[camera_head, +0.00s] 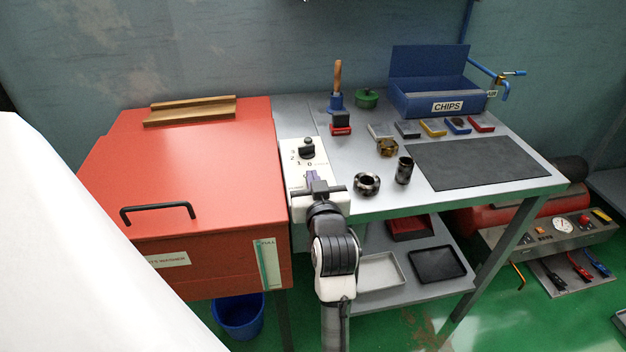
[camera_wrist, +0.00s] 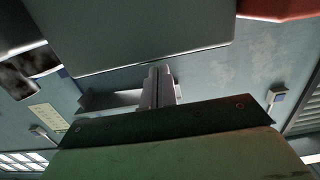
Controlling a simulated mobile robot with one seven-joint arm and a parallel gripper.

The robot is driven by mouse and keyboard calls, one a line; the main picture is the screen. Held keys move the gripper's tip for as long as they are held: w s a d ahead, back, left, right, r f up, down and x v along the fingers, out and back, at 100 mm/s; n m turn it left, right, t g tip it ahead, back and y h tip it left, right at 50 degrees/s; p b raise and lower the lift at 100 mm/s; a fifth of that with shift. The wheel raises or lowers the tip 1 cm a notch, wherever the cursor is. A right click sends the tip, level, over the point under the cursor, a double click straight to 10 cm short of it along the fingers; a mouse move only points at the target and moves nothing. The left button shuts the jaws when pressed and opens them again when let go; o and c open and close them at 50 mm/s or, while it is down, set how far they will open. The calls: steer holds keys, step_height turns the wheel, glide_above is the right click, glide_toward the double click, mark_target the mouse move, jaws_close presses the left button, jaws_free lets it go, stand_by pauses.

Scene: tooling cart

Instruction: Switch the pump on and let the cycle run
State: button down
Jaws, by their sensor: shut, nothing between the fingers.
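The red parts washer (camera_head: 190,190) stands at the left with its lid down and a black handle (camera_head: 158,211) on it. A white control panel (camera_head: 294,163) lies between the washer and the grey bench. It carries a black knob (camera_head: 307,148) with the marks 2, 1 and 0 beside it; its exact setting is too small to tell. My gripper (camera_head: 311,177) is over the panel, just on the near side of the knob, and hides the panel's lower part. Its fingers show together and empty in the wrist view (camera_wrist: 158,87). I cannot tell whether they touch the panel.
On the bench (camera_head: 296,108) stand a black ring (camera_head: 367,184), a dark cylinder (camera_head: 404,170), a brush (camera_head: 337,90), several coloured blocks and a blue CHIPS bin (camera_head: 430,80). A dark mat (camera_head: 475,163) lies at right. A FULL gauge (camera_head: 267,263) is on the washer's front.

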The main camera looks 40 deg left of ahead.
steer(key=shift+f, duration=0.2)
steer(key=p, duration=0.3)
steer(key=shift+w+a+r+g+h, duration=0.1)
steer(key=shift+a+r+g+h, duration=0.1)
steer(key=shift+g+h, duration=0.15)
steer(key=shift+f+p, duration=0.1)
steer(key=shift+p, duration=0.5)
steer(key=shift+f+g, duration=0.25)
steer(key=shift+f, duration=0.1)
steer(key=shift+w+a+r, duration=0.1)
steer(key=shift+w+r, duration=0.05)
steer(key=shift+r, duration=0.35)
steer(key=r+p, duration=0.4)
steer(key=shift+w+a, duration=0.15)
steer(key=shift+a, duration=0.05)
steer(key=r+b+v, duration=0.1)
steer(key=v, duration=0.8)
steer(key=shift+s+r+b, duration=0.2)
steer(key=shift+s+b, duration=0.05)
steer(key=shift+b, duration=0.15)
